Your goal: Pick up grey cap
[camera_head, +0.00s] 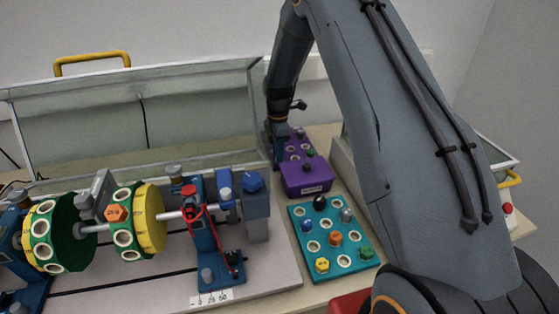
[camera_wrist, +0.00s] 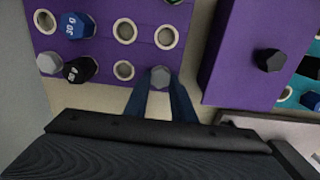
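A grey cap (camera_wrist: 160,76) sits between my fingertips in the wrist view, at the near edge of a purple board (camera_wrist: 100,48). My gripper (camera_wrist: 161,84) has its two blue fingers close against the cap's two sides, with no clear gap. Whether the cap still sits in a hole is hard to tell. A second grey cap (camera_wrist: 49,63) stands at the left of the board, beside a black cap. In the head view my gripper is a dark shape at the back, by the purple box (camera_head: 307,176), and its fingers are hidden.
A teal board (camera_head: 348,261) with several coloured caps lies in front of the purple box. A rotor rig with a yellow and green disc (camera_head: 150,218) stands at the left, before a raised clear cover (camera_head: 190,105). In the wrist view a raised purple block (camera_wrist: 232,65) stands close right of my fingers.

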